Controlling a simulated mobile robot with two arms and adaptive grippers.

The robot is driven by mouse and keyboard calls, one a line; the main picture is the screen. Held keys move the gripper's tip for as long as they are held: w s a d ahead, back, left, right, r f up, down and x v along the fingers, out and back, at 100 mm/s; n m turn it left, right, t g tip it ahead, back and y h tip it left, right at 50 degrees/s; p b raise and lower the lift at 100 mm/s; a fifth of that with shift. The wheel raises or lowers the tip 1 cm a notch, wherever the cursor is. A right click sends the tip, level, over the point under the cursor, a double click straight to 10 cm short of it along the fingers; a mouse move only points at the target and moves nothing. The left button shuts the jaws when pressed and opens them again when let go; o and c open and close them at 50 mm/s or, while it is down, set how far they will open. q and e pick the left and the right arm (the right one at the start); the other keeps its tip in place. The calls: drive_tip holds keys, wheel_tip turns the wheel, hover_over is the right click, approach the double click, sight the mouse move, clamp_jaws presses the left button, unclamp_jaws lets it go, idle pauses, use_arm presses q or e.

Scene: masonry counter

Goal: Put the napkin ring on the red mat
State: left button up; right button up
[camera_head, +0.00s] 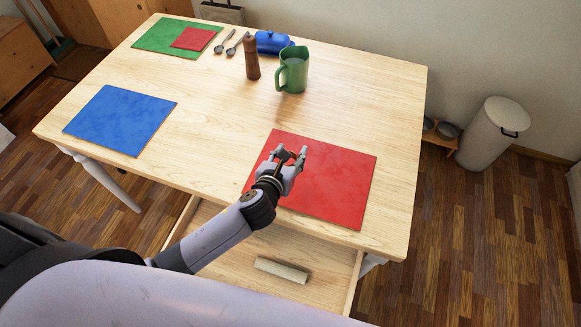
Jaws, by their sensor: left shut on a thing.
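A large red mat (337,187) lies flat near the front right of the wooden table. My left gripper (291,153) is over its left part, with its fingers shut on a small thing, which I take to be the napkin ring. The ring is mostly hidden by the fingers, and I cannot tell whether it touches the mat. A smaller red mat (193,39) lies on a green mat (151,37) at the back left. My right gripper is not in view.
A blue mat (120,119) lies at the left. A green pitcher (293,72), brown mill (251,58), blue butter dish (272,42) and two spoons (230,46) stand or lie at the back. An open drawer (222,262) juts out in front, holding a pale bar (282,270). The table's middle is clear.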

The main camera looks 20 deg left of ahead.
use_arm(q)
drive_tip(key=shift+f, duration=0.9)
wheel_tip(320, 180, down, 4)
drive_tip(key=shift+f+b, duration=0.1)
drive_tip(key=shift+b, duration=0.55)
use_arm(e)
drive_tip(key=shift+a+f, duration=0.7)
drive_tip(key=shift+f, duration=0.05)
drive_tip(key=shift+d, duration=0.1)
use_arm(q)
drive_tip(key=shift+f, duration=0.1)
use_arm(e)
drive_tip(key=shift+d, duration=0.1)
use_arm(q)
drive_tip(key=shift+f, duration=0.15)
drive_tip(key=o, duration=0.9)
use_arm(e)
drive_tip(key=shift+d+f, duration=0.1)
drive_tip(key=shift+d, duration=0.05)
